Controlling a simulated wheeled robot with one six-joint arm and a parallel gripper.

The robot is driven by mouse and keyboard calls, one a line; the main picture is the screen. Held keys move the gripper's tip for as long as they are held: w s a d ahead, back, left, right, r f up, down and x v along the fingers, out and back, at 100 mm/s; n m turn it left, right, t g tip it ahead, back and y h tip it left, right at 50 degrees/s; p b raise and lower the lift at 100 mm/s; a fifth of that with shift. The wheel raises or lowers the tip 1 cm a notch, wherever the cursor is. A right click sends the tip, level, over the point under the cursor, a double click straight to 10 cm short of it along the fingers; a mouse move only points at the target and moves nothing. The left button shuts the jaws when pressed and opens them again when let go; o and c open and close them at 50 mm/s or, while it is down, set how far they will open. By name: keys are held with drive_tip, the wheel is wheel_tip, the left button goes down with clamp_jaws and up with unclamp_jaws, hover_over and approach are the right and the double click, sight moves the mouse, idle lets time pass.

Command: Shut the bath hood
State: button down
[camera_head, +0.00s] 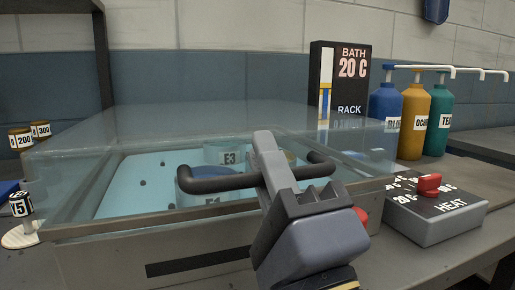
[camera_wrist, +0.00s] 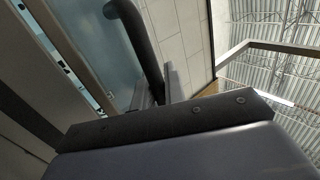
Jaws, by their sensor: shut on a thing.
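The bath hood (camera_head: 85,140) is a clear, box-like cover over the bath (camera_head: 130,190) in the head view. Its front edge lies low, near the bath's rim; I cannot tell whether it is fully seated. A dark bar handle (camera_head: 215,184) stands out from its front, and it also shows in the wrist view (camera_wrist: 137,40). My gripper (camera_head: 275,172) is shut on the handle near its middle. In the wrist view the jaws (camera_wrist: 158,93) close around the bar. My gripper hides part of the hood's front edge.
Pots marked E3 (camera_head: 229,157) and E1 (camera_head: 205,198) stand in the bath. A HEAT box (camera_head: 440,222) with a red knob sits at right. A BATH 20 C sign (camera_head: 352,64) and pump bottles (camera_head: 411,122) stand behind. Small weights (camera_head: 21,204) are at left.

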drive_tip(key=f, duration=0.1)
drive_tip(key=s+d+f, duration=0.1)
drive_tip(key=shift+s+f+b, duration=0.1)
drive_tip(key=shift+f+b, duration=0.25)
drive_tip(key=c, duration=1.6)
unclamp_jaws()
drive_tip(key=shift+c, duration=0.2)
drive_tip(key=shift+o, duration=0.5)
drive_tip(key=shift+w+a+r, duration=0.1)
drive_tip(key=shift+w+r, duration=0.05)
drive_tip(key=shift+w, duration=0.05)
drive_tip(key=shift+s, duration=0.15)
drive_tip(key=shift+p+v, duration=0.6)
drive_tip(key=shift+v, duration=1.55)
drive_tip(key=v, duration=0.6)
drive_tip(key=shift+p, duration=0.35)
